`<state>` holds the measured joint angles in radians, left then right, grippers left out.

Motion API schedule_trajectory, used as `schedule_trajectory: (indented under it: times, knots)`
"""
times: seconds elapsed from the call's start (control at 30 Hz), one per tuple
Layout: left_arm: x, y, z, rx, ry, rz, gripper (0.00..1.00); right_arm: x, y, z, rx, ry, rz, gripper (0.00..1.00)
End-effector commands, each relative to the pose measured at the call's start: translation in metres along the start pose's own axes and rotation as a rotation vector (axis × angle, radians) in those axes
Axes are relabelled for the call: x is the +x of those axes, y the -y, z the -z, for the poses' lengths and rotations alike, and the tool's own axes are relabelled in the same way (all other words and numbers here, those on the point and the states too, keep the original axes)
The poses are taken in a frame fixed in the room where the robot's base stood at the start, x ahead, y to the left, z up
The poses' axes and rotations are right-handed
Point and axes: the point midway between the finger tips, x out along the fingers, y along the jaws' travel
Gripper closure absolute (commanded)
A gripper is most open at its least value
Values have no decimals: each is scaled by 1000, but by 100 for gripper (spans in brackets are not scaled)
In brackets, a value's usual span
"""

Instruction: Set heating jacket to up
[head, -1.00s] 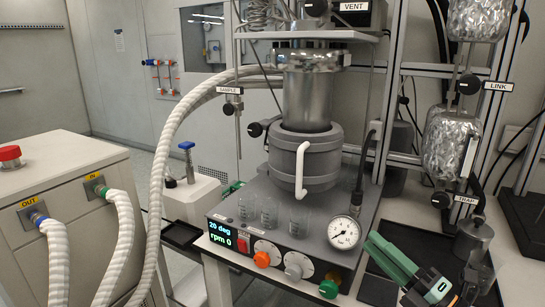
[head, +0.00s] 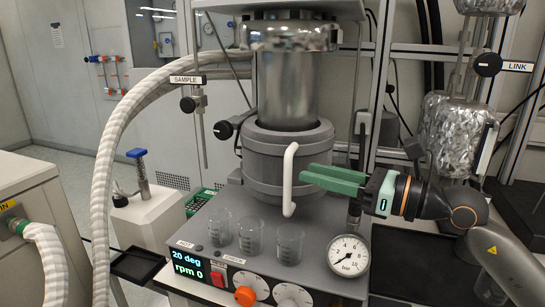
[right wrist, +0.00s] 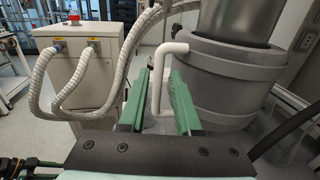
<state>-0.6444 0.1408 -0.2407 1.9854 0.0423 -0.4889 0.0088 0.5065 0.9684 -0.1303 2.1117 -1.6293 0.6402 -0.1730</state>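The heating jacket (head: 262,165) is a thick grey cylinder around the lower part of the shiny steel vessel (head: 286,85), and the vessel's upper part is bare above it. A white bent handle (head: 289,182) stands out from the jacket's front; it also shows in the right wrist view (right wrist: 158,85). My right gripper (head: 306,177) has green fingers pointing left, with the tips close to the handle. In the right wrist view its fingers are apart and the handle shows between them; contact cannot be told. My left gripper is not in view.
Several glass beakers (head: 250,236) stand on the reactor base, in front of the jacket. A pressure gauge (head: 349,255) is below my right gripper. White hoses (head: 115,140) run at the left. A frame post (head: 374,100) and foil-wrapped vessels (head: 452,130) stand to the right.

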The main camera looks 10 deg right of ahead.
Motion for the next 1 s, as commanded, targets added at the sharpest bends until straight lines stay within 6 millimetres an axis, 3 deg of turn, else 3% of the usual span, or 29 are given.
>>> schedule_trajectory:
  times: [0.2, 0.43, 0.6, 0.87, 1.0]
  knots:
    - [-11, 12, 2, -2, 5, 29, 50, 45, -2, -5, 4, 4, -5, 68]
    - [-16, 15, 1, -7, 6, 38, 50, 79, -1, -2, 5, 2, -2, 68]
    - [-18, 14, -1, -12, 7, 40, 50, 90, -1, 0, 3, 1, -1, 68]
    - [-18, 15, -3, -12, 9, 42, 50, 92, -1, 0, 2, 0, -1, 68]
    - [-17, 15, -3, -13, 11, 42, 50, 91, -1, 0, 2, 0, -1, 80]
